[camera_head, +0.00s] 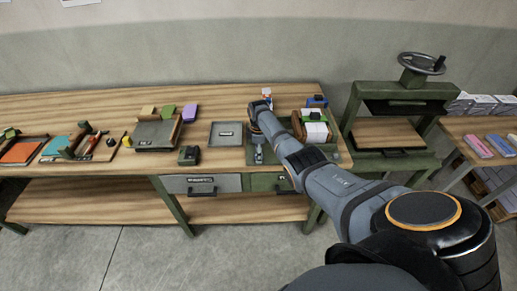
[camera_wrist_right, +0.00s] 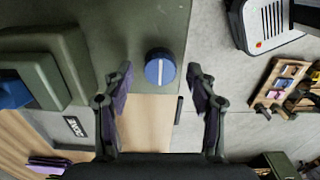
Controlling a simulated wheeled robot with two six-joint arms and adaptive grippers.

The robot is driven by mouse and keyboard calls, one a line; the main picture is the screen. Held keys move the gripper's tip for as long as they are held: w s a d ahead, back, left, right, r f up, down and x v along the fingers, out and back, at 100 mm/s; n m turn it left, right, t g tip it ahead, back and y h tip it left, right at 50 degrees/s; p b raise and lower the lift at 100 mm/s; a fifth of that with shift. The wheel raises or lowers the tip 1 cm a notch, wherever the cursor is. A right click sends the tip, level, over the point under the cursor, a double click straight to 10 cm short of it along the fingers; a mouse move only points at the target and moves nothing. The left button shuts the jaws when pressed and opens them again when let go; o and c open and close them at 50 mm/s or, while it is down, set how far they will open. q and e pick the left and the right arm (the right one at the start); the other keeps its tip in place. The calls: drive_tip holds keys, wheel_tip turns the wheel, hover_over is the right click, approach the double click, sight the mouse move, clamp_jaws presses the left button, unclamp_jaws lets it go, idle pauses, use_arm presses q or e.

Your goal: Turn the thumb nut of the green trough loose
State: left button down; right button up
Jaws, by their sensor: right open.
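A round blue thumb nut (camera_wrist_right: 160,70) with a white bar across its face sits on a green plate (camera_wrist_right: 150,22) in the right wrist view. My right gripper (camera_wrist_right: 160,68) is open, its two dark fingers apart on either side of the nut, with visible gaps on both sides. I cannot tell how far above the nut they are. Green slanted trough walls (camera_wrist_right: 42,48) stand to the left. In the head view, the green trough (camera_head: 318,149) holds paper at the bench's right end; my right arm reaches over it and hides the nut. My left gripper is not in view.
A grey tray (camera_head: 226,134) and a dark green box (camera_head: 188,155) lie left of my right arm on the wooden bench (camera_head: 110,177). A green press with a handwheel (camera_head: 422,64) stands to the right. A blue piece (camera_wrist_right: 14,91) is beside the trough.

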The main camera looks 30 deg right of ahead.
wheel_tip(320, 180, up, 12)
drive_tip(key=shift+f, duration=0.15)
idle(0.5)
